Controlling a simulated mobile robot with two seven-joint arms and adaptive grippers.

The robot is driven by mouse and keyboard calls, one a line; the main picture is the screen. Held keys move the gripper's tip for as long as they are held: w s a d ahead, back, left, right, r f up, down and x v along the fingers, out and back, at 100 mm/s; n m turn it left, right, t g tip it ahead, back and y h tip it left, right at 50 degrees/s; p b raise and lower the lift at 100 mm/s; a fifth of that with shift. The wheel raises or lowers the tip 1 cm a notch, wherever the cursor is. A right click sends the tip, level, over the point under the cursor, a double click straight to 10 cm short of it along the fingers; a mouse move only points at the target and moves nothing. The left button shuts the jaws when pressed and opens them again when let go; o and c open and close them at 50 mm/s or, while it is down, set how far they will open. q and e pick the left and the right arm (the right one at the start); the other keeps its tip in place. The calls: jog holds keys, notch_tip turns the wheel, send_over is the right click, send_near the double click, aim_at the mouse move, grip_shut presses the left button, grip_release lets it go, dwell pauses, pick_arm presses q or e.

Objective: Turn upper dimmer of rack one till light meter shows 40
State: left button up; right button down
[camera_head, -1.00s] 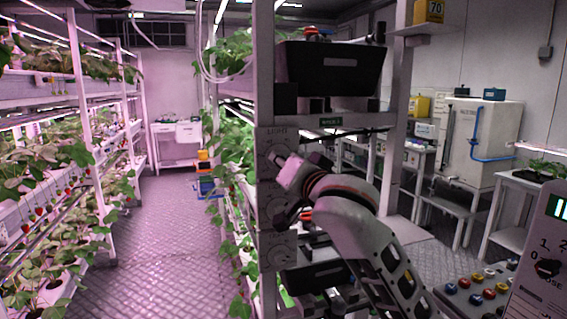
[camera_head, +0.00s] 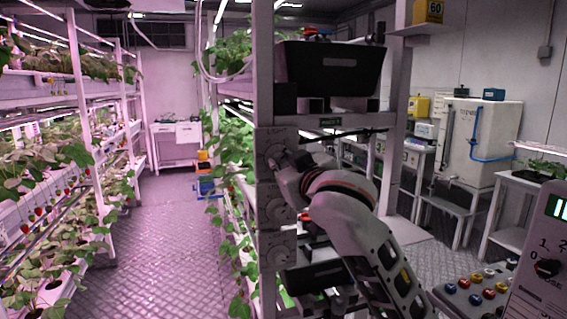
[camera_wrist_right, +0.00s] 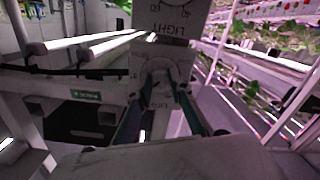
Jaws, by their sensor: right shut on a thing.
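The upper dimmer (camera_head: 276,150) is a round dial on a pale plate marked LIGHT, on the front post of the rack with a small green sign (camera_head: 330,122). My right gripper (camera_head: 281,160) is at this dimmer and covers part of it. In the right wrist view its two fingers (camera_wrist_right: 160,88) sit on either side of the pale knob (camera_wrist_right: 157,66), shut on it. My left gripper is not in view.
Two more dial plates, a middle one (camera_head: 277,208) and a lower one (camera_head: 278,250), sit below on the same post. A black bin (camera_head: 332,70) is above my right arm. A panel with coloured buttons (camera_head: 475,295) stands at the lower right. The left aisle floor (camera_head: 165,240) is clear.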

jog(key=n, duration=0.8)
jog(key=shift+n+h, duration=0.3)
jog(key=shift+n, duration=0.1)
jog(key=n, duration=0.4)
jog(key=shift+r+n+t, duration=0.1)
jog(key=shift+n+t, duration=0.2)
jog(key=shift+n, duration=1.9)
jog(key=c, duration=1.8)
grip_release()
